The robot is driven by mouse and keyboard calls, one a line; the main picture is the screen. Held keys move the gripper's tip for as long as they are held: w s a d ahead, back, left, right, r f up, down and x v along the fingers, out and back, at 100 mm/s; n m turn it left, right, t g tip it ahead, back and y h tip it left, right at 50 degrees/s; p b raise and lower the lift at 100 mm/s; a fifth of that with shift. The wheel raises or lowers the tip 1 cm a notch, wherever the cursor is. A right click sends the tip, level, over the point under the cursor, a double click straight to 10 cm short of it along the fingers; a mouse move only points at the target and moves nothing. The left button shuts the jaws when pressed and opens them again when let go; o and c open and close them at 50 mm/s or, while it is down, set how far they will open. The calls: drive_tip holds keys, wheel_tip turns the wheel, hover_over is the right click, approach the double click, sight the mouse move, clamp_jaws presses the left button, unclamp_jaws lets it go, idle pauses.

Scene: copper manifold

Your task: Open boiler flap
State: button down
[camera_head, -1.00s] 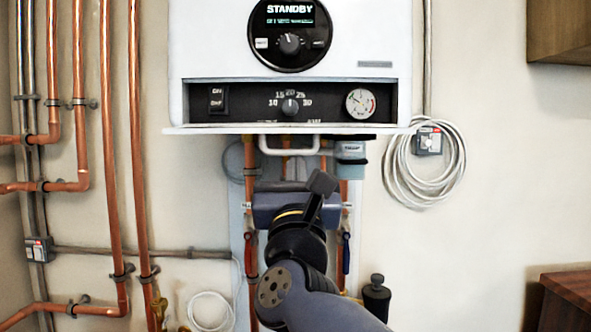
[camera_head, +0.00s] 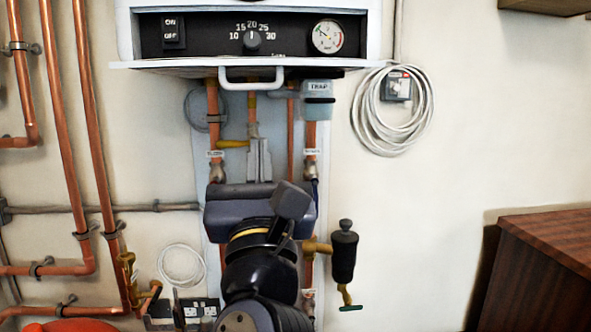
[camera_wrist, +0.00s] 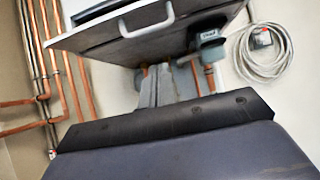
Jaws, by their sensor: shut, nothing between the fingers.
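The boiler flap (camera_head: 160,66) is a white panel folded down below the black control panel, jutting out nearly level. Its white bar handle (camera_head: 251,84) shows at the flap's front edge. The wrist view shows the flap (camera_wrist: 90,38) from below, with the handle (camera_wrist: 146,27) on its near edge. My gripper (camera_head: 259,147) is below the handle and apart from it, pointing up in the picture. Its thin grey fingers are together with nothing between them; they also show in the wrist view (camera_wrist: 152,78), below the handle. My arm hides the lower pipes.
The boiler's panel carries a switch (camera_head: 173,32), a dial (camera_head: 252,40) and a gauge (camera_head: 327,37). Copper pipes (camera_head: 62,110) run at left. A coiled white cable (camera_head: 391,112) hangs right. A black cylinder (camera_head: 343,257) stands beside my arm. A wooden cabinet (camera_head: 550,240) is lower right.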

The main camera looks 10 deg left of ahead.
drive_tip(key=s+r+p+x, duration=0.1)
drive_tip(key=p+x, duration=0.1)
drive_tip(key=x, duration=0.7)
drive_tip(key=shift+w+r, duration=0.2)
drive_tip(key=shift+r, duration=0.1)
drive_tip(key=shift+d+f, duration=0.1)
idle(0.4)
